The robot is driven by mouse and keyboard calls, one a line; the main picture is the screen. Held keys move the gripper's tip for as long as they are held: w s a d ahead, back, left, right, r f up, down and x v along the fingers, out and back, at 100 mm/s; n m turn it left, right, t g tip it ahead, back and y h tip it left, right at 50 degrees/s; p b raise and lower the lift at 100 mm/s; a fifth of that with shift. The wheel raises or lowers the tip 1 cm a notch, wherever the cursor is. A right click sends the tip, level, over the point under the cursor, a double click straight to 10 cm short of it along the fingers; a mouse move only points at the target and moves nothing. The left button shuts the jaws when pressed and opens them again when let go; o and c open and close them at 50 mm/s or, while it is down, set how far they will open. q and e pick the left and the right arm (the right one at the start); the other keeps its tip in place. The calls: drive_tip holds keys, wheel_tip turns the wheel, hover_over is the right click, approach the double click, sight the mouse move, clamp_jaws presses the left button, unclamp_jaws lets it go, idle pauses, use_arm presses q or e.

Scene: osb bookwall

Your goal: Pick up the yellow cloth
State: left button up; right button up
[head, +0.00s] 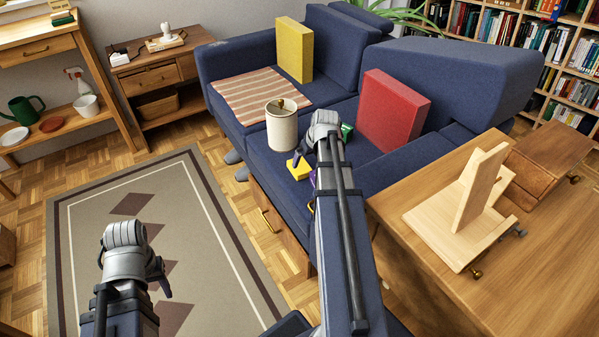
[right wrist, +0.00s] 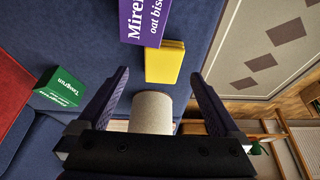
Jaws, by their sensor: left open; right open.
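The yellow cloth (head: 301,171) lies as a small, flat, folded block on the blue sofa seat, in front of the cream canister. It also shows in the right wrist view (right wrist: 165,62), ahead of the jaws and between the fingertip lines. My right gripper (right wrist: 158,76) is open and empty above the seat. In the head view my right gripper (head: 305,166) is partly hidden by its own arm, close to the cloth. I cannot tell the exact gap between them. My left gripper (head: 164,284) hangs over the rug, far from the cloth, its jaws mostly hidden.
The cream canister (head: 281,129) stands just behind the cloth. A purple oat biscuit box (right wrist: 146,20) is beside the cloth, and a green box (right wrist: 61,88) lies to the left. A red cushion (head: 393,110) leans on the backrest. A wooden table (head: 520,265) fills the right.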

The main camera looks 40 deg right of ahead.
sight(301, 167)
drive_tip(key=shift+b+x, duration=1.05)
drive_tip(key=shift+x, duration=0.1)
drive_tip(key=b+x, duration=0.2)
drive_tip(key=w+b+x, duration=0.1)
drive_tip(key=b+x, duration=0.1)
drive_tip(key=x, duration=0.1)
drive_tip(key=shift+w+a+f+b, duration=0.1)
drive_tip(key=shift+b, duration=0.25)
drive_tip(key=c, duration=1.2)
